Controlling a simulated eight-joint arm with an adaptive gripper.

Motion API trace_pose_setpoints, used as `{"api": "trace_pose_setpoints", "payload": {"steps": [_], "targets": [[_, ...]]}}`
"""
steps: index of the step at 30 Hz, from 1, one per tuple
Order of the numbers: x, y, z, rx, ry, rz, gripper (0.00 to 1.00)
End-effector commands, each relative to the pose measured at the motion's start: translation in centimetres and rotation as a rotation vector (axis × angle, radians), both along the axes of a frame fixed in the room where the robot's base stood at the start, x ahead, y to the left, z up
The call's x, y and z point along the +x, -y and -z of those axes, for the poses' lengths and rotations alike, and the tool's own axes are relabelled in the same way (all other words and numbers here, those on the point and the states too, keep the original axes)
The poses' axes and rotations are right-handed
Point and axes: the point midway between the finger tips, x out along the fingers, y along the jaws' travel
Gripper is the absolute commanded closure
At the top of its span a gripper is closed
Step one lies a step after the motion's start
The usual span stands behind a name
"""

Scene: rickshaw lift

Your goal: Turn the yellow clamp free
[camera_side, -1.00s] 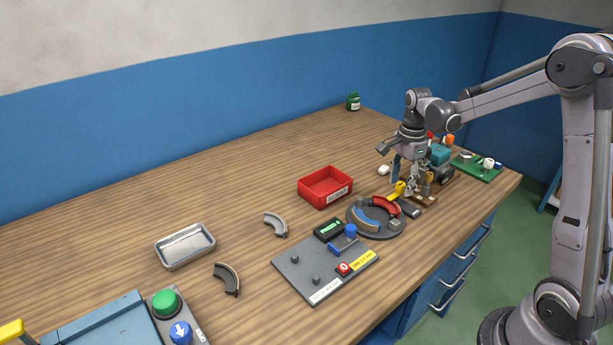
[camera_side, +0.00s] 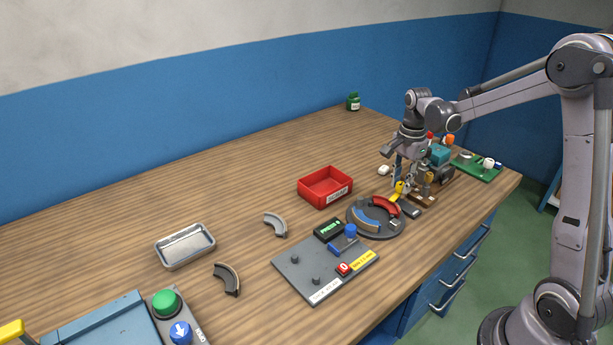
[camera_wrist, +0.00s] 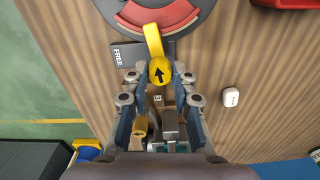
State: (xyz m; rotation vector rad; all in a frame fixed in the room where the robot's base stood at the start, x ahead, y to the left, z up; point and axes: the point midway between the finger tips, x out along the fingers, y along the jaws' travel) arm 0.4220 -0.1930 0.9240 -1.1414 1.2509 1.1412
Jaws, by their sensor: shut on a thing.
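The yellow clamp (camera_wrist: 160,70) has a round knob with a black arrow and a flat lever. In the wrist view the lever runs up to the edge of the red curved piece (camera_wrist: 158,14); I cannot tell if it presses on it. The clamp also shows in the side view (camera_side: 400,187), partly hidden by my gripper (camera_side: 402,181). In the wrist view my gripper (camera_wrist: 158,78) has a fingertip on each side of the knob and is shut on it. A dark plate marked FREE (camera_wrist: 125,56) lies left of the lever.
The red piece sits on a round dark turntable (camera_side: 377,233) with a blue piece (camera_side: 366,221). A red tray (camera_side: 325,188) stands to its left. Close to my gripper are a wooden block fixture (camera_side: 424,198), a teal machine (camera_side: 440,154) and a small white object (camera_side: 384,170).

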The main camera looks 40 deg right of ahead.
Motion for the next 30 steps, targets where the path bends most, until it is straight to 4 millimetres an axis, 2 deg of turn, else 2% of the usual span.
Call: {"api": "trace_pose_setpoints", "payload": {"steps": [30], "targets": [[0.1, 0.01, 0.01, -0.001, 0.0, -0.953, 1.0]]}}
